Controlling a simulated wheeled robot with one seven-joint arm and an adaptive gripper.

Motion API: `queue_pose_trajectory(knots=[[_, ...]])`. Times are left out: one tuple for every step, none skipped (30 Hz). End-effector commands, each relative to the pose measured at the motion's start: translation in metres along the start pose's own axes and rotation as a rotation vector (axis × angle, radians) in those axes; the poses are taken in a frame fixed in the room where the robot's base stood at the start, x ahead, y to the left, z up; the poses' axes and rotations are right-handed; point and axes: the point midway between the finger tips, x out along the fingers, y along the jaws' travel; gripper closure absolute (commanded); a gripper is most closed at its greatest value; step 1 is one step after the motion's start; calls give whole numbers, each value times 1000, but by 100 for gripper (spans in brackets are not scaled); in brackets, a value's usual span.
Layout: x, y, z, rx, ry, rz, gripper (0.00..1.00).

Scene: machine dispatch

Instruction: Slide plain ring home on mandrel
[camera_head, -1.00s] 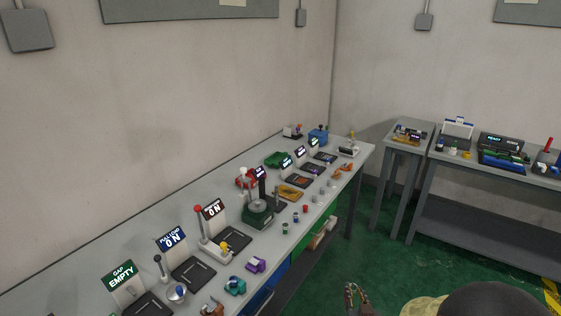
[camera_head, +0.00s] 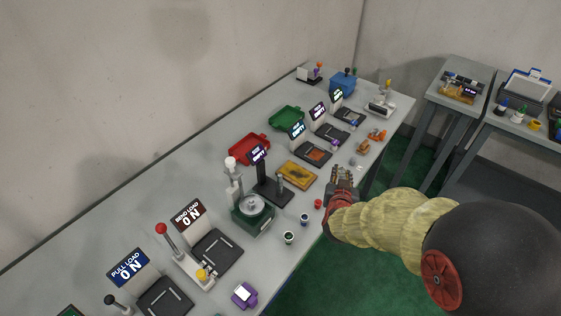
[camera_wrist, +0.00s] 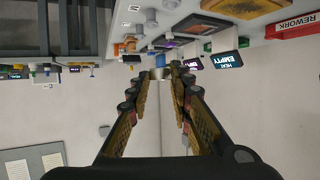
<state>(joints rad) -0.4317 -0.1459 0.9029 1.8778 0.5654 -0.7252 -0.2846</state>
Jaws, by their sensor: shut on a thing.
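My gripper (camera_head: 341,176) is over the front edge of the long table, right of a dark fixture. In the wrist view my gripper (camera_wrist: 160,74) has its fingers closed together around a small, pale, ring-like piece (camera_wrist: 159,73), which I take to be the plain ring; its details are too small to tell. The dark fixture has an upright grey post, probably the mandrel (camera_head: 281,181), on a black base (camera_head: 270,195) with a lit sign (camera_head: 257,155) behind. The gripper is apart from the post. In the head view the ring is hidden or too small to see.
Small parts, including a red one (camera_head: 318,203), sit along the front edge. Red (camera_head: 248,149) and green (camera_head: 286,118) bins are at the back.

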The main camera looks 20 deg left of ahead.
Motion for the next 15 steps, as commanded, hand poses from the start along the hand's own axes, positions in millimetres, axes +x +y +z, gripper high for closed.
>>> queue_pose_trajectory(knots=[[-5,-30,-8,-4,2,-18,99],[-8,-44,-12,-6,2,-23,99],[-12,-63,-14,-10,0,-29,99],[-16,-77,-17,-12,0,-35,99],[-20,-91,-20,-15,1,-41,99],[-26,-109,-22,-18,0,-47,99],[-30,-121,-23,-21,0,-52,99],[-34,-132,-24,-23,0,-57,99],[-40,-146,-25,-26,0,-64,99],[-44,-155,-25,-29,0,-68,99],[-47,-163,-26,-29,-1,-72,99],[-52,-173,-26,-33,0,-77,99],[-55,-179,-26,-33,-1,-80,99],[-57,-184,-26,-34,0,-83,99],[-60,-188,-26,-35,-1,-85,99]])
